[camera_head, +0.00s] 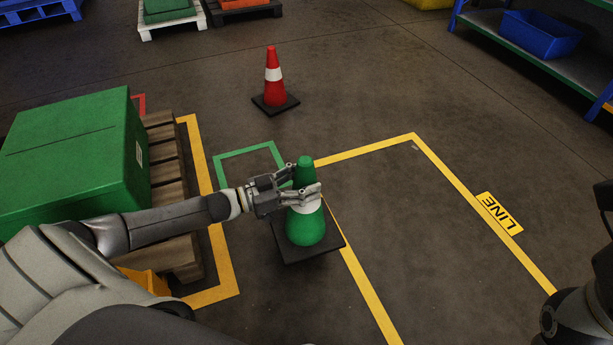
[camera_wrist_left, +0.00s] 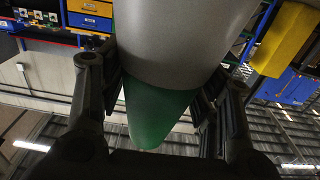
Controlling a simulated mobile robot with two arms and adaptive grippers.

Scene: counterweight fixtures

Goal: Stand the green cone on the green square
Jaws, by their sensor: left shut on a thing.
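The green cone (camera_head: 306,228) has a white band and a dark square base, and it looks upright in the head view. My left gripper (camera_head: 299,186) is shut on it around the upper part and white band. In the left wrist view the cone (camera_wrist_left: 155,112) fills the middle between the two fingers (camera_wrist_left: 165,100). The green square (camera_head: 219,171) is an outline on the floor, behind and left of the cone; my gripper and the cone hide part of its near side. Whether the cone's base touches the floor is unclear.
A red cone (camera_head: 273,85) stands behind the green square. A green box (camera_head: 75,155) on a wooden pallet (camera_head: 165,160) is at the left.

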